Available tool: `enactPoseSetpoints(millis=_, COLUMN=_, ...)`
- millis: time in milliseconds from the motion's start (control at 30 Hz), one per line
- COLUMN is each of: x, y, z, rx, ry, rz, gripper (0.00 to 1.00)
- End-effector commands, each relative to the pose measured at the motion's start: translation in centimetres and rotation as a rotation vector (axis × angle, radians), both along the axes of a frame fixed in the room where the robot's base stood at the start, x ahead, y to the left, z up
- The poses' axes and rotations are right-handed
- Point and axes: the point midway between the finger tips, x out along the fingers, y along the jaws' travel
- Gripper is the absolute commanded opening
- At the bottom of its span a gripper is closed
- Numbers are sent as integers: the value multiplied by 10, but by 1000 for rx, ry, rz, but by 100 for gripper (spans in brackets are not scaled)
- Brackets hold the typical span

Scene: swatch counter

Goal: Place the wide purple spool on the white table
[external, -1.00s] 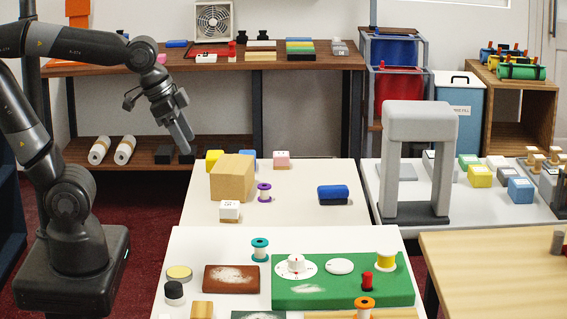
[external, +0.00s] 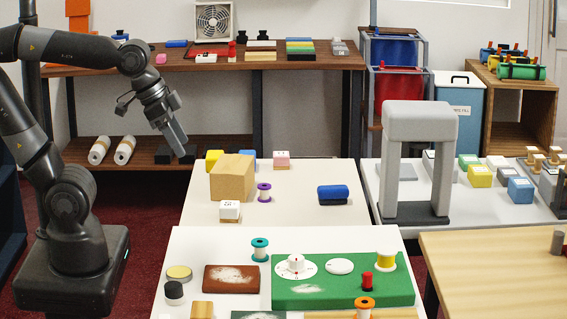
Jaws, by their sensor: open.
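A purple spool with white flanges (external: 264,193) stands upright on the far white table (external: 290,212), just right of a cardboard-coloured box (external: 232,178). It is the only purple spool that I can make out. A nearer white table (external: 215,243) stands in front, with a teal spool (external: 260,249), a yellow spool (external: 386,260) and an orange spool (external: 364,307) on it or on its boards. My gripper (external: 181,148) is open and empty, pointing down in the air at the left, up and left of the purple spool. Its two fingers overlap in this view.
A blue roll on a dark base (external: 333,194) lies right of the purple spool. A white block (external: 229,210) is in front of the box. A grey arch (external: 418,150) stands on the right table. The far table is clear around its front middle.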

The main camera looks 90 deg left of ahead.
Motion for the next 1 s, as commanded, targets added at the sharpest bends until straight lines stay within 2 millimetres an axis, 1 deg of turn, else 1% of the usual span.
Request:
enactPoseSetpoints(millis=33, x=13, y=9, z=1, rx=1, ry=22, rz=21, gripper=61)
enactPoseSetpoints(millis=167, x=46, y=34, z=5, rx=2, ry=70, rz=67, gripper=61)
enactPoseSetpoints(millis=267, x=70, y=56, z=4, rx=0, ry=105, rz=101, gripper=61)
enactPoseSetpoints(millis=400, x=103, y=93, z=-3, rx=-4, ry=153, rz=150, gripper=61)
enactPoseSetpoints(millis=467, x=115, y=110, z=-8, rx=-8, ry=174, rz=170, gripper=61)
enactPoseSetpoints(millis=567, x=135, y=140, z=-19, rx=-15, ry=208, rz=204, gripper=61)
enactPoseSetpoints(millis=600, x=142, y=153, z=-24, rx=-19, ry=223, rz=218, gripper=61)
enactPoseSetpoints(millis=767, x=167, y=207, z=-50, rx=-35, ry=277, rz=270, gripper=61)
enactPoseSetpoints(millis=800, x=171, y=222, z=-57, rx=-40, ry=291, rz=282, gripper=61)
enactPoseSetpoints(millis=867, x=178, y=243, z=-70, rx=-49, ry=311, rz=302, gripper=61)
enactPoseSetpoints(millis=900, x=181, y=258, z=-79, rx=-54, ry=323, rz=315, gripper=61)
enactPoseSetpoints(millis=967, x=185, y=280, z=-93, rx=-62, ry=343, rz=333, gripper=61)
enactPoseSetpoints(millis=1000, x=187, y=295, z=-103, rx=-69, ry=357, rz=346, gripper=61)
